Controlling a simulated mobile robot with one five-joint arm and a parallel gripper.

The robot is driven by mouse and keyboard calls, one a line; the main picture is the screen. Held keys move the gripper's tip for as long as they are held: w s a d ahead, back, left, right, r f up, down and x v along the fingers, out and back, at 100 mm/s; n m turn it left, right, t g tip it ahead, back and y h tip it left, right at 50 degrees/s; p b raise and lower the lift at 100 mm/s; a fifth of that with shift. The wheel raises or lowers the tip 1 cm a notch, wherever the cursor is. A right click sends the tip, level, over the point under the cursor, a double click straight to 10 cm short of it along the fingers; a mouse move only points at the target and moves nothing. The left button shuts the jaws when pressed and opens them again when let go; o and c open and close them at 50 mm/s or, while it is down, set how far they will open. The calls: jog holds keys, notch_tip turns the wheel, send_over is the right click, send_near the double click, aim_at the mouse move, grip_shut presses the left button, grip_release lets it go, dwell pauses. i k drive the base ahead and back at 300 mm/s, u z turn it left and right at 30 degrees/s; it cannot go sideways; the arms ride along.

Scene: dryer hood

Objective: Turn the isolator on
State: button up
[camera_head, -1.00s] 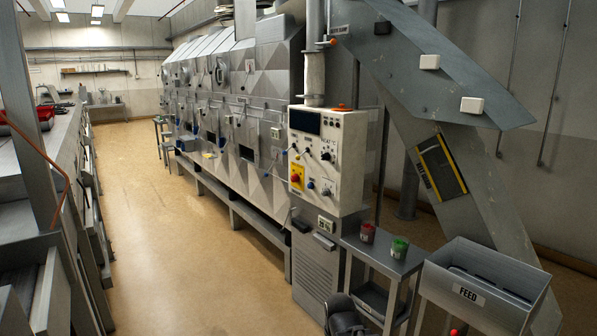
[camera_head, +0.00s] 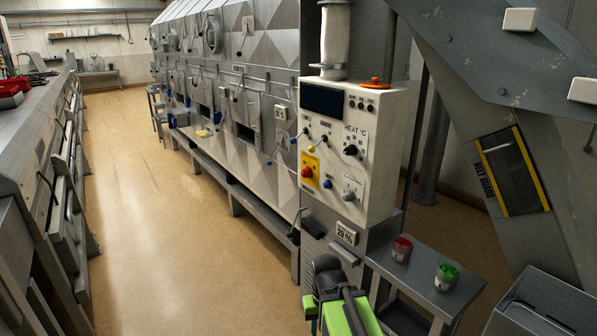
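A white control box (camera_head: 349,150) stands right of centre with a dark display, knobs and small lights. On its lower left is a yellow plate with a red knob (camera_head: 307,172), which looks like the isolator. The knob is too small to read its position. Part of my arm (camera_head: 345,315), green and dark, shows at the bottom edge, below and in front of the box and apart from it. I cannot make out my gripper's fingers.
A small metal table with a red pot (camera_head: 402,248) and a green pot (camera_head: 446,276) stands right of my arm. A metal bin (camera_head: 545,300) is at the bottom right. A long metal dryer (camera_head: 230,75) runs back on the left of the box. The floor aisle (camera_head: 150,200) is clear.

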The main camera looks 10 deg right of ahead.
aim_at(307, 172)
jog(key=u, duration=0.45)
jog(key=i, duration=0.8)
jog(key=u, duration=0.95)
jog(key=i, duration=1.35)
